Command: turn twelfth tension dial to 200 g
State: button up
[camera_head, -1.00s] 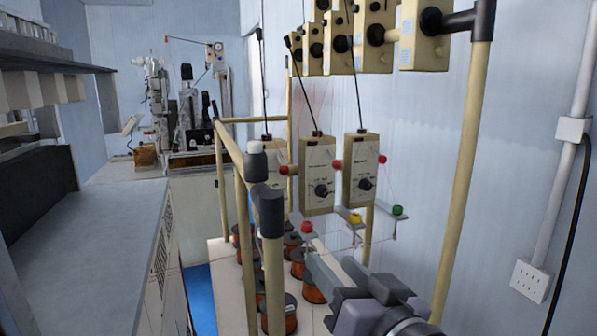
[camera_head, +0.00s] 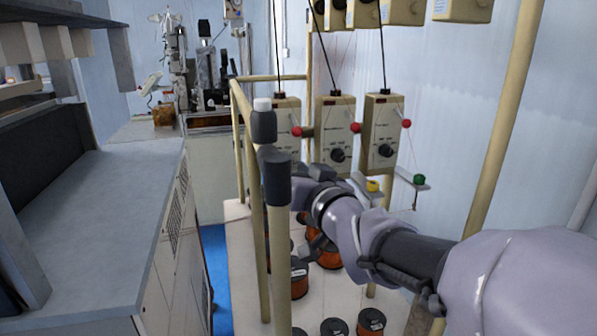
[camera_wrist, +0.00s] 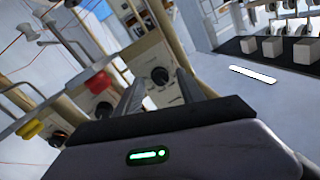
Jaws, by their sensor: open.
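Three cream tension boxes hang in a row in the head view: a left box (camera_head: 286,125), a middle box (camera_head: 334,118) and a right box (camera_head: 382,110). The middle box's black dial (camera_head: 337,155) and the right box's black dial (camera_head: 386,150) show; the left one's dial is hidden there. I cannot tell which is twelfth, and the scales are too small to read. My gripper (camera_head: 312,176) is at the left box's lower front. In the wrist view my open gripper (camera_wrist: 158,84) has a box's black dial (camera_wrist: 160,76) between its fingers, apparently ahead of them.
A capped post (camera_head: 276,190) and cream frame rails stand left of my gripper. Wire spools (camera_head: 299,278) sit on the white base below. More tension boxes (camera_head: 403,10) hang above. A grey worktop (camera_head: 90,215) lies at left.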

jog(key=shift+w+a, duration=0.15)
jog(key=shift+w, duration=0.15)
grip_shut()
jog(key=shift+r+n+g+h+b, duration=0.1)
jog(key=shift+n+g+h+b, duration=0.25)
jog(key=shift+n, duration=1.45)
jog(key=shift+n+g+h+b, duration=0.15)
jog(key=shift+n+b, duration=0.4)
jog(key=shift+n, duration=1.25)
